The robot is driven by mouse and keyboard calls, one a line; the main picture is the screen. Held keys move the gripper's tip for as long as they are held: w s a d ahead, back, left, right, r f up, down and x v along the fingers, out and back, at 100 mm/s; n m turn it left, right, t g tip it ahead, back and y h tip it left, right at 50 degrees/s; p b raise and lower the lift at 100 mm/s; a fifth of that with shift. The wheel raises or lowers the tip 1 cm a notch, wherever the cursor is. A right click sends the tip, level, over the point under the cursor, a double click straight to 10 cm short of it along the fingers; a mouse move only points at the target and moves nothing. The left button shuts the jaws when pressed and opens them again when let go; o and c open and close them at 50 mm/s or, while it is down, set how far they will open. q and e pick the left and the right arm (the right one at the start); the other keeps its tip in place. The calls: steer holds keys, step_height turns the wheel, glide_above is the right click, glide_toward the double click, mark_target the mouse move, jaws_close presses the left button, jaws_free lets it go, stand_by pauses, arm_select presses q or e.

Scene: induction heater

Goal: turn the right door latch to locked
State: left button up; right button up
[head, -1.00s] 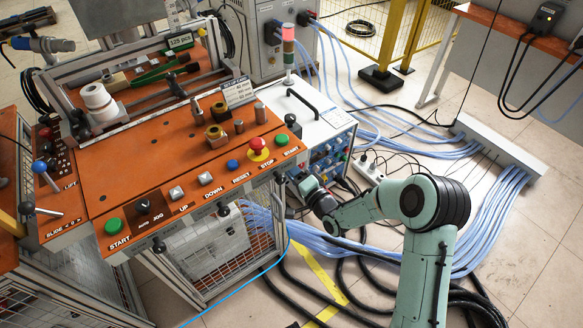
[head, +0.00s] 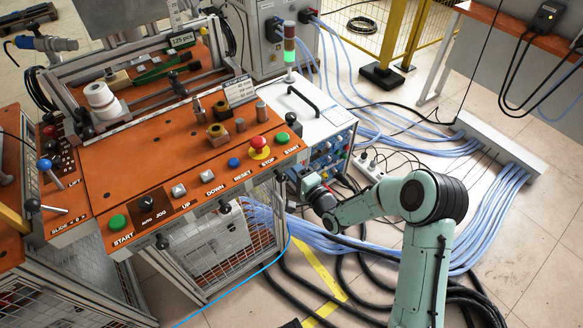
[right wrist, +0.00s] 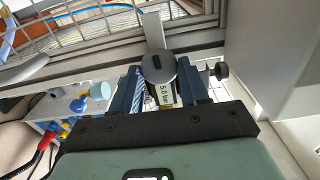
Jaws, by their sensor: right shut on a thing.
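The right door latch (right wrist: 158,68) shows in the right wrist view as a round dark grey knob with a black slot, with a light metal tab (right wrist: 152,30) beyond it. My right gripper (right wrist: 166,92) has its two blue-grey fingers on either side of the latch and is shut on it. In the head view my right arm reaches in from the lower right to the bench's right front corner. The fingertips there are hard to make out, and the latch's contact with them is hidden. My left gripper is not in view.
The orange bench top (head: 125,180) carries a front row of buttons. A mesh door (head: 215,255) is below. A white unit (head: 318,120) with coloured fittings stands close to my right wrist. Black and blue hoses cover the floor. A small black knob (right wrist: 218,70) is right of the fingers.

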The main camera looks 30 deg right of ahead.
steer(key=o, duration=1)
steer(key=shift+s, duration=0.1)
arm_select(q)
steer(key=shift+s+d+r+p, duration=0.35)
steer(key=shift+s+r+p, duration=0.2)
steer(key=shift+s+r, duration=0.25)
arm_select(e)
steer(key=s, duration=0.8)
steer(key=s+d, duration=0.1)
steer(key=s, duration=0.4)
steer(key=shift+s, duration=0.1)
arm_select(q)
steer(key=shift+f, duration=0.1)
